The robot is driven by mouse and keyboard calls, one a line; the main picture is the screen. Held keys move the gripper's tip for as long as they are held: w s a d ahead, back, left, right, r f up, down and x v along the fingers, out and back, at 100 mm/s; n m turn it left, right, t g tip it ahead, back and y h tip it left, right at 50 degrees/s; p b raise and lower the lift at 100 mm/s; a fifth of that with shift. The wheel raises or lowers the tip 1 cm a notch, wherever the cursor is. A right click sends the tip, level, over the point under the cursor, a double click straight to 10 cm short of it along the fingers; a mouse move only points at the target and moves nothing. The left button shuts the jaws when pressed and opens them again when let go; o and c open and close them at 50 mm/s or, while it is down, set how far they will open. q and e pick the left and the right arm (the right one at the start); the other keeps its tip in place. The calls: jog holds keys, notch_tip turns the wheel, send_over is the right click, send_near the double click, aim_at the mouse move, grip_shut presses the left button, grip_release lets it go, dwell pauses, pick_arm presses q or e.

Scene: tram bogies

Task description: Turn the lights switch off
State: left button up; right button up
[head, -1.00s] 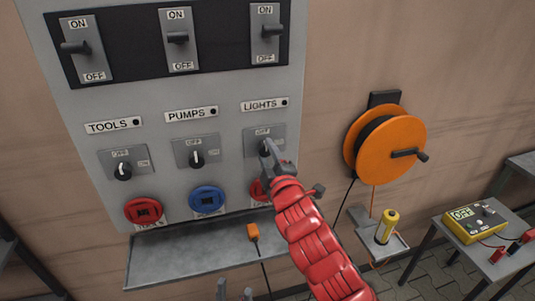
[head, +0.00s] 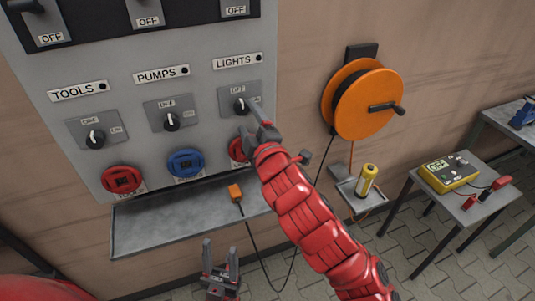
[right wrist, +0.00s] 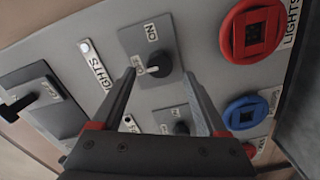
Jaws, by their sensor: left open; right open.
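The lights switch is a dark rotary knob (head: 240,105) on a grey plate, below the LIGHTS label. In the right wrist view the knob (right wrist: 160,64) shows a white mark on its left side, toward the small label there; the ON label is above it. My right gripper (head: 254,124) is open just below and right of the knob in the head view, apart from it. In the right wrist view its fingers (right wrist: 160,78) stand on either side of the knob in the picture. My left gripper (head: 220,255) is open and empty, low in the head view.
Tools knob (head: 95,139) and pumps knob (head: 171,121) sit to the left. Red and blue sockets (head: 185,164) are below, above a grey shelf (head: 160,229). An orange reel (head: 350,98) hangs at right. A yellow meter (head: 449,174) stands on a table.

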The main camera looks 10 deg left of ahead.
jog(key=p+v, duration=1.3)
jog(key=p, duration=0.3)
jog(key=shift+s+d, duration=0.2)
jog(key=shift+s, duration=0.1)
